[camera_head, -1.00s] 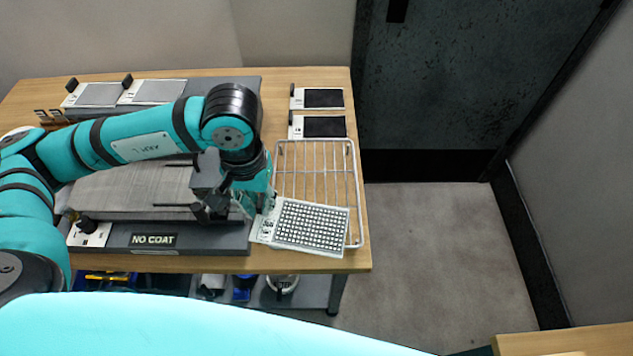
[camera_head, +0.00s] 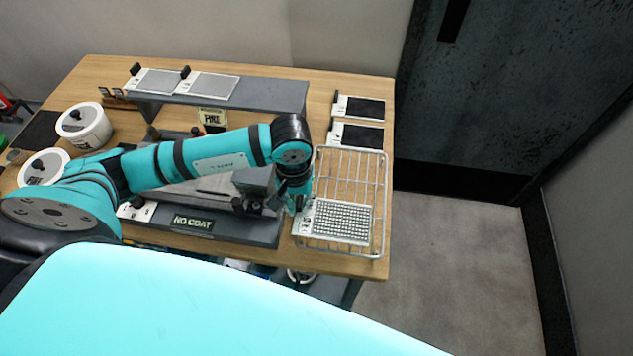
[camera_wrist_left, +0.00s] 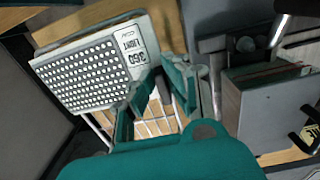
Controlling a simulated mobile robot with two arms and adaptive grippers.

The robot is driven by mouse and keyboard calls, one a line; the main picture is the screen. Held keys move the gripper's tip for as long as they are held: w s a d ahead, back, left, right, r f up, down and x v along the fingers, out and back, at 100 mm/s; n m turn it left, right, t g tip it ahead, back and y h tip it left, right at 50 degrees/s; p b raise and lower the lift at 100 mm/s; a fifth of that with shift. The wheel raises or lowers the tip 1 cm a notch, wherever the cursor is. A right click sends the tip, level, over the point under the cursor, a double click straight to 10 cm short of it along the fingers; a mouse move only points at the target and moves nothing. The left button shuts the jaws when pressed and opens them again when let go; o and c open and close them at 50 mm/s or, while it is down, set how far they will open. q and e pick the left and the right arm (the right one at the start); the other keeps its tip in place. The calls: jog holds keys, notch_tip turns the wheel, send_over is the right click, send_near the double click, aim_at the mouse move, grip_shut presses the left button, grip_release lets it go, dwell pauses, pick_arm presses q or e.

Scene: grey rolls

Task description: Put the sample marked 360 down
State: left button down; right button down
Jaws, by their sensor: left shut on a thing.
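The sample marked 360 (camera_head: 338,221) is a pale plate with a dotted grey panel. It also shows in the left wrist view (camera_wrist_left: 90,75), where its 360 label faces the camera. My left gripper (camera_head: 301,204) is shut on its left, labelled end. The plate lies roughly flat over the front part of a wire rack (camera_head: 382,182). I cannot tell whether it touches the wires. In the left wrist view my gripper's fingers (camera_wrist_left: 160,92) are at the label end, with rack wires below. My right gripper is not in view.
The back of the rack is empty. Two dark-panelled plates (camera_head: 358,107) lie behind it. A grey bench unit marked NO COAT (camera_head: 235,232) stands left of the rack. White round containers (camera_head: 84,126) stand at the table's left. The table's right edge is close to the rack.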

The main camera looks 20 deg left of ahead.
pick_arm(q)
jog(key=w+p, duration=0.1)
jog(key=w, duration=0.5)
jog(key=shift+w+d+f+p, duration=0.2)
jog(key=shift+w+p, duration=0.1)
jog(key=shift+p, duration=0.1)
notch_tip(320, 180, down, 3)
jog(key=shift+f+p, duration=0.1)
jog(key=shift+p, duration=0.85)
jog(key=shift+f, duration=0.25)
jog(key=c, duration=1.4)
grip_release()
jog(key=shift+o, duration=0.2)
jog(key=shift+r, duration=0.15)
notch_tip(320, 180, up, 12)
jog(key=b, duration=0.4)
